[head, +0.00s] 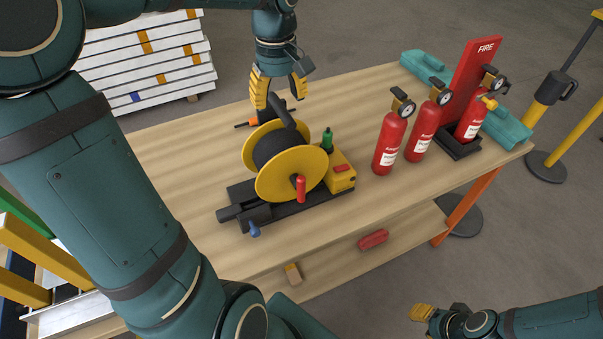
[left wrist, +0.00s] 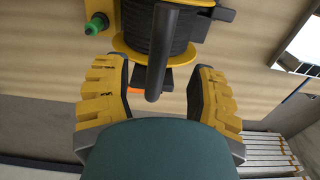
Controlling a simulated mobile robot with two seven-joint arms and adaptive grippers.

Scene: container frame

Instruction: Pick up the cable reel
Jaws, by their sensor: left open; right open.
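The cable reel (head: 257,174) stands on the wooden table, with yellow flanges, black cable, a dark base and a dark bar handle on top. My left gripper (head: 278,92) is open, pointing down just above and behind the reel. In the left wrist view the reel (left wrist: 165,35) is at the top and its dark handle (left wrist: 157,60) reaches down between the open yellow fingers (left wrist: 158,100), with space on both sides. No contact shows. My right gripper (head: 436,313) is at the bottom right, away from the table, open and empty.
Several red fire extinguishers (head: 390,140) stand right of the reel, one in a black stand with a red FIRE sign (head: 475,70). A teal case (head: 505,128) lies behind them. A lower shelf (head: 335,262) holds small items.

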